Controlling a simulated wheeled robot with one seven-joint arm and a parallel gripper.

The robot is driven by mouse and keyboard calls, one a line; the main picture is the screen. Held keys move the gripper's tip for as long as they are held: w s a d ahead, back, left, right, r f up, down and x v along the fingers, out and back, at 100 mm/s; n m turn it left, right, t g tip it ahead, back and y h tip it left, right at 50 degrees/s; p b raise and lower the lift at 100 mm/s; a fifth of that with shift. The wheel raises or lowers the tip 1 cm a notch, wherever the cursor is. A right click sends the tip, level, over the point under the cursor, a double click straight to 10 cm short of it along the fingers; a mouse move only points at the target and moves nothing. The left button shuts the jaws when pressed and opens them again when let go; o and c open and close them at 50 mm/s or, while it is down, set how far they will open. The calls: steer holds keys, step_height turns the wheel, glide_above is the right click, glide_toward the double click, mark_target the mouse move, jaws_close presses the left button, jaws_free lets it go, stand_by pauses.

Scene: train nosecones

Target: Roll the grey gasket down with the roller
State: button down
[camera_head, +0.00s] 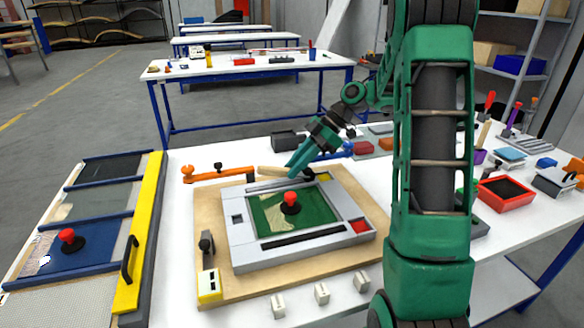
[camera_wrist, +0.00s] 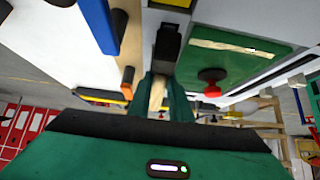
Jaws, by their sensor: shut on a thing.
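My gripper (camera_head: 297,168) is at the far side of the grey square frame (camera_head: 240,248), shut on the wooden handle of the roller (camera_head: 270,172). The roller's dark head (camera_head: 251,175) points left, close to the frame's far edge. In the wrist view, my gripper (camera_wrist: 159,88) is around the pale handle, and the dark roller head (camera_wrist: 167,45) sticks out ahead. A long grey strip (camera_head: 280,186), which looks like the gasket, lies along the frame's far side. A dark strip (camera_head: 303,236) lies along its near side. I cannot tell whether the roller touches the strip.
A green panel with a red knob (camera_head: 290,202) sits inside the frame, on a wooden board (camera_head: 208,221). An orange clamp (camera_head: 215,174) is at the far left. A blue panel tray (camera_head: 75,252) stands at left. Tools and a red bin (camera_head: 505,193) lie at right.

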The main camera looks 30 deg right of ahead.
steer(key=shift+r, duration=3.1)
